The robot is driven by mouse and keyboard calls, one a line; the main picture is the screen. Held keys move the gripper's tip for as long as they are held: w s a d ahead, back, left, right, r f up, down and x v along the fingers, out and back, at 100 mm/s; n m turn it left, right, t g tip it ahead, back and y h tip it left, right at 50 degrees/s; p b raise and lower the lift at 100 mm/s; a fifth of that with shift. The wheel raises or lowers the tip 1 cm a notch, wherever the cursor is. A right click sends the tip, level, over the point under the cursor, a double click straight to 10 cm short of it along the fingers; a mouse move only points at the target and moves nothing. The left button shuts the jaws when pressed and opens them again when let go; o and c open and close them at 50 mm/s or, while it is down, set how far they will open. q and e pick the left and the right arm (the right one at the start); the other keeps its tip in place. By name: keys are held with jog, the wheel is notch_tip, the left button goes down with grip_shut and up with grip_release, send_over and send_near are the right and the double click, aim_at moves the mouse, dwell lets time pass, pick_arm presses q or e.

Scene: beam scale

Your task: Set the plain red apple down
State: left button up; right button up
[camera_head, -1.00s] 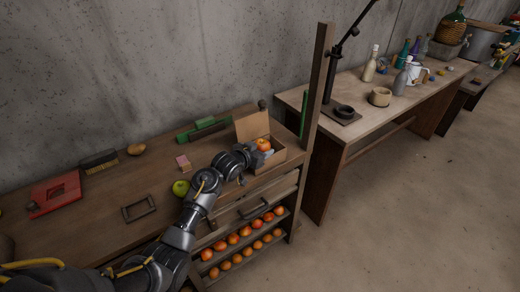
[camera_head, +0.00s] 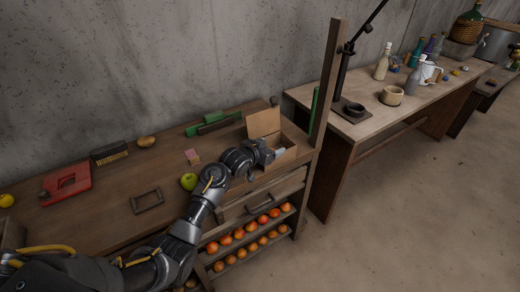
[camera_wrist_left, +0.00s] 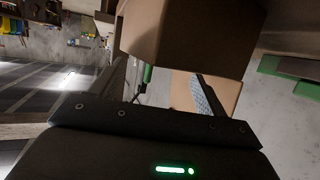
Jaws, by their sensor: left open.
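My left gripper (camera_head: 277,153) is open at the cardboard box (camera_head: 264,123), which stands with its flap up at the right end of the workbench. In the left wrist view, the fingers (camera_wrist_left: 165,92) are spread, with brown cardboard (camera_wrist_left: 190,35) close in front of them. The plain red apple is not visible in either view now. Much of the inside of the box is hidden by the gripper and the box walls. My right gripper is not in view.
A green apple (camera_head: 189,181) lies left of my forearm, near a pink block (camera_head: 192,157). A wooden post (camera_head: 329,85) rises right of the box. Shelves below hold several orange-red fruits (camera_head: 251,227). A second table (camera_head: 425,104) stands at the right.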

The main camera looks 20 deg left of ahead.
pick_arm(q)
jog(key=v, duration=1.2)
jog(key=shift+r, duration=0.35)
jog(key=s+a+f+n+g+y, duration=0.1)
jog(key=s+f+g+y, duration=0.1)
jog(key=s+f, duration=0.5)
jog(key=s+a+f+g+y, duration=0.15)
jog(key=s+f, duration=0.25)
jog(key=s, duration=0.5)
jog(key=s+f+g, duration=0.2)
jog(key=s+g, duration=0.1)
jog(key=s, duration=0.8)
jog(key=s+f+g, duration=0.2)
jog(key=s+g, duration=0.1)
jog(key=s, duration=0.7)
notch_tip(320, 180, down, 26)
jog(key=s+g, duration=0.2)
jog(key=s+a+f+y, duration=0.1)
jog(key=s+a+f, duration=0.1)
jog(key=s+f, duration=1.4)
jog(key=shift+s+a+f+g+b, duration=0.25)
jog(key=shift+a+f+g+b, duration=0.1)
jog(key=shift+a+f+b, duration=0.05)
